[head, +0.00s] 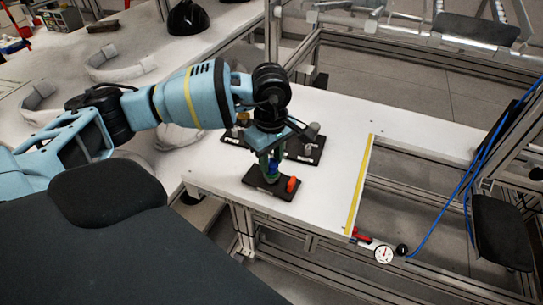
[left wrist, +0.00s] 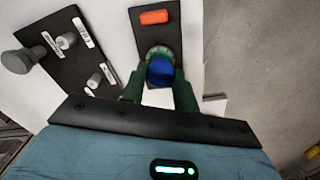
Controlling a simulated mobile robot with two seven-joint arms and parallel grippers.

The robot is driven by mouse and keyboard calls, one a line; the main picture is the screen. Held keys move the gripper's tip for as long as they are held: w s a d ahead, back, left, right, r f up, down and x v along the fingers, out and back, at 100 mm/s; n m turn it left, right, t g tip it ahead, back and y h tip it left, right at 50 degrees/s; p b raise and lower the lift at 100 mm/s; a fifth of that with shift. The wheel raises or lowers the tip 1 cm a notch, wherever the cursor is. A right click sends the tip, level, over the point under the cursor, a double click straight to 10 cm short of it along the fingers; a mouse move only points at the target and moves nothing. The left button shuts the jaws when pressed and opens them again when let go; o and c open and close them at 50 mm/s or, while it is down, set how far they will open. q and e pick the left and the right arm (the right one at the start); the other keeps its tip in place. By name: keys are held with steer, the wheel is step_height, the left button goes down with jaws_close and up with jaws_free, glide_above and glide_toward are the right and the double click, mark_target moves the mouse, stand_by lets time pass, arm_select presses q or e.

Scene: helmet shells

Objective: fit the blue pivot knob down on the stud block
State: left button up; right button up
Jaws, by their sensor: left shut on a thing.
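The blue pivot knob (head: 272,168) is between the fingers of my left gripper (head: 271,162), which is shut on it. In the left wrist view the blue knob (left wrist: 160,70) shows between the green fingers (left wrist: 158,92). The knob is over the dark stud block (head: 263,188), which has an orange piece (head: 292,184) at one end. In the left wrist view a pale round fitting (left wrist: 157,51) shows at the knob's edge on the block (left wrist: 137,38). The knob hides the stud, and I cannot tell whether it touches or sits on it. My right gripper is out of view.
A second dark board (head: 298,155) with grey knobs and studs lies just behind the stud block; it also shows in the left wrist view (left wrist: 60,83). The white table (head: 335,120) is clear to the right, up to a yellow strip (head: 358,188).

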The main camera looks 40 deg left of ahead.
mark_target(271, 162)
arm_select(q)
steer(key=shift+f, duration=0.2)
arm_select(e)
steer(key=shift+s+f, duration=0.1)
arm_select(q)
steer(key=o, duration=1)
steer(key=shift+c, duration=0.2)
steer(key=shift+o, duration=0.3)
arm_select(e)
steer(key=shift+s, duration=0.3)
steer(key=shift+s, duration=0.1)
arm_select(q)
step_height(271, 162, up, 7)
steer(key=shift+f, duration=0.15)
steer(key=shift+r, duration=0.65)
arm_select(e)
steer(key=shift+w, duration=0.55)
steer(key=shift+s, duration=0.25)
arm_select(q)
steer(key=shift+d+f, duration=0.1)
